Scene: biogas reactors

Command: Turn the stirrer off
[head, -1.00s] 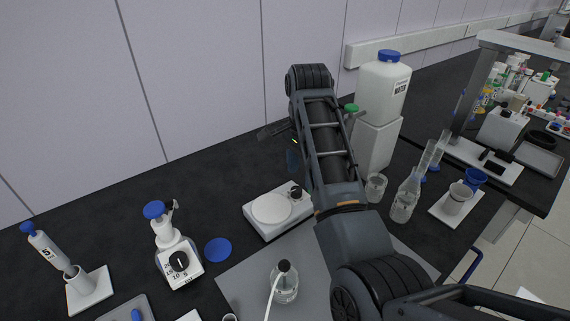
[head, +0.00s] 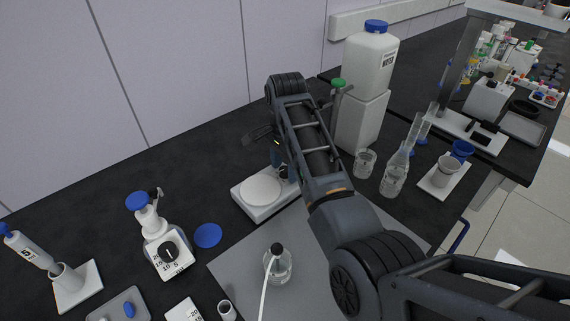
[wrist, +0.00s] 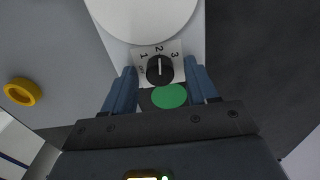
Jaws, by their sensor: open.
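The stirrer (head: 262,190) is a white box with a round pale plate, standing on the black bench near the middle of the head view. In the wrist view its plate (wrist: 143,14) is at the top, with a black knob (wrist: 160,70) below it. The knob's white mark points at 2, between the printed 1 and 3. My gripper (wrist: 162,84) is open, its two blue fingers to either side of the knob in the picture; contact cannot be told. A green disc (wrist: 169,96) shows just below the knob. In the head view my arm partly hides the knob side.
A small bottle with a tube (head: 277,266) stands on the grey mat in front of the stirrer. A white water container (head: 369,59) on a block, a beaker (head: 365,163) and a flask (head: 395,176) stand to the right. A bottle-top dispenser (head: 160,235) is at left.

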